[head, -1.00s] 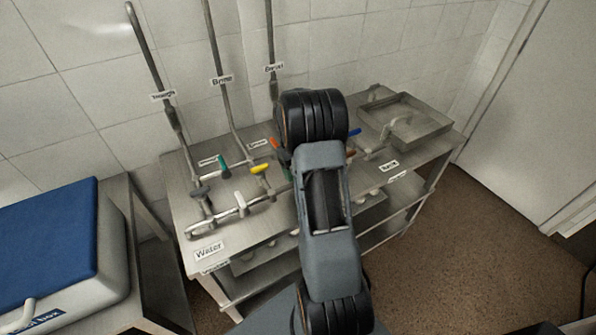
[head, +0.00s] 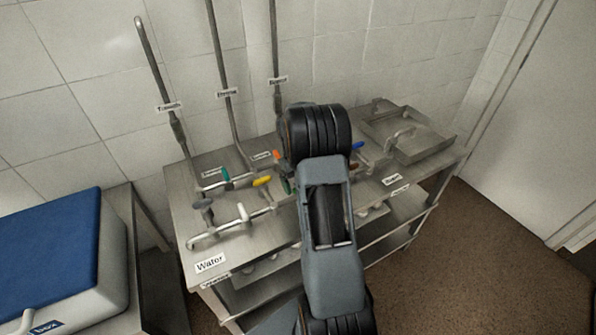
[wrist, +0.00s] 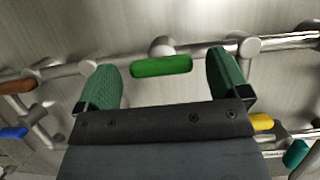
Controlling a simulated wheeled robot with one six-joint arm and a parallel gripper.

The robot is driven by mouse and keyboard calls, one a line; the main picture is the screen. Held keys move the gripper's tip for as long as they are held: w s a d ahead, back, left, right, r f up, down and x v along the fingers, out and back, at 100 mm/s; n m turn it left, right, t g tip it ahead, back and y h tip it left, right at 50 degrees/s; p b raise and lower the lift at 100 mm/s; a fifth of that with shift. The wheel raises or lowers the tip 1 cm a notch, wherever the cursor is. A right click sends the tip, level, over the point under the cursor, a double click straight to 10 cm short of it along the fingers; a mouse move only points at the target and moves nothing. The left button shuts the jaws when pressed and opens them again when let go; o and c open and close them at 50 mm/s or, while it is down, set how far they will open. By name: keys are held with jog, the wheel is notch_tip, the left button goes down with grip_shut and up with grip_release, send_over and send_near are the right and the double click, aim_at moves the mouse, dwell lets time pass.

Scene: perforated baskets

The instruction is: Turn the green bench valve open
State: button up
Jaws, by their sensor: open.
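The green valve handle (wrist: 161,66) shows in the wrist view, on a metal pipe fitting above the bench. My gripper (wrist: 165,85) is open, with one green-padded finger on each side of the handle and a visible gap to both. The handle lies across the space between the fingertips and looks untouched. In the head view my arm covers most of this spot. Only a small dark green piece (head: 287,186) shows beside the arm, and I cannot tell whether it is the handle or my finger pad.
Other valve handles stand close by on the steel bench (head: 185,225): yellow (head: 262,181), teal (head: 225,175), white (head: 242,212), grey (head: 202,203), orange (head: 277,155) and blue (head: 357,145). Upright pipes (head: 222,80) rise behind. A metal tray (head: 440,143) sits at the right end.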

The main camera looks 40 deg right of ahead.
jog(key=v, duration=1.3)
jog(key=shift+r+b, duration=0.2)
jog(key=shift+b, duration=0.2)
jog(key=shift+w, duration=0.1)
